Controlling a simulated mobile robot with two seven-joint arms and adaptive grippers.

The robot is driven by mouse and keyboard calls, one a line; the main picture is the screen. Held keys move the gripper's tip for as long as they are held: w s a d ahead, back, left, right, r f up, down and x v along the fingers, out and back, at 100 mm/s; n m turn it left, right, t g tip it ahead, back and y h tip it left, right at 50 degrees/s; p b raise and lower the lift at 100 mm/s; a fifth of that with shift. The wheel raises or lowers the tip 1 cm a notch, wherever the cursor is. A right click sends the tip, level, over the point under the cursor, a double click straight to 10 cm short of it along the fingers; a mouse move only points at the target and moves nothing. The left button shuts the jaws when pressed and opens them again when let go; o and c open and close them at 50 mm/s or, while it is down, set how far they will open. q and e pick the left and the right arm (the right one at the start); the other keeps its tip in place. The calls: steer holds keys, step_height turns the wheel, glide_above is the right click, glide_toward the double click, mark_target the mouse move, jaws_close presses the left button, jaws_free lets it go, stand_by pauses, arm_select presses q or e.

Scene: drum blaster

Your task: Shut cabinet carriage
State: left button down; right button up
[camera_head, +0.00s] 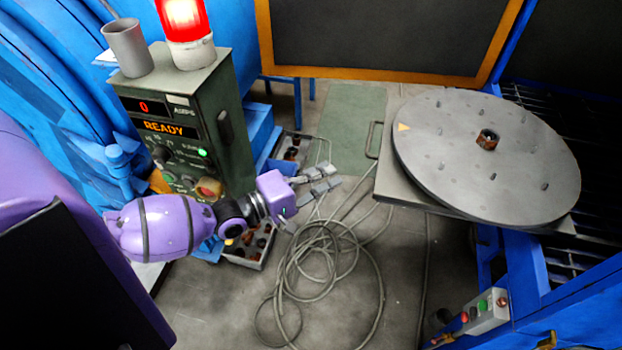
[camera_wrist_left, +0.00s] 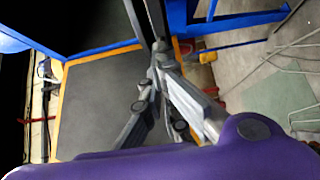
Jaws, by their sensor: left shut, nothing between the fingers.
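The carriage (camera_head: 388,188) is a grey plate with a round grey turntable (camera_head: 450,130) on it, at the right in the head view. It sits out over blue framework, with a thin loop handle (camera_head: 373,139) on its left edge. My left gripper (camera_head: 328,179) is left of the carriage, apart from the handle and lower in the picture. Its fingers are shut and empty. They also show in the left wrist view (camera_wrist_left: 160,52), in front of a dark panel. The carriage cannot be made out there. My right gripper is not in view.
A dark door panel with an orange frame (camera_head: 264,40) stands at the back. A green control box (camera_head: 226,120) with a red lamp (camera_head: 183,18) is at the left. Looped cable (camera_head: 328,262) lies on the floor. A button box (camera_head: 486,311) is at lower right.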

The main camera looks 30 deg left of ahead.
arm_select(q)
steer(key=w+d+p, duration=0.1)
steer(key=w+d, duration=0.3)
steer(key=d, duration=0.1)
steer(key=shift+w+d, duration=0.2)
steer(key=shift+d, duration=0.1)
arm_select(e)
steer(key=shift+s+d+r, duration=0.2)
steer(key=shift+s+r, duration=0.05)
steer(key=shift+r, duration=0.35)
arm_select(q)
steer(key=shift+f, duration=0.1)
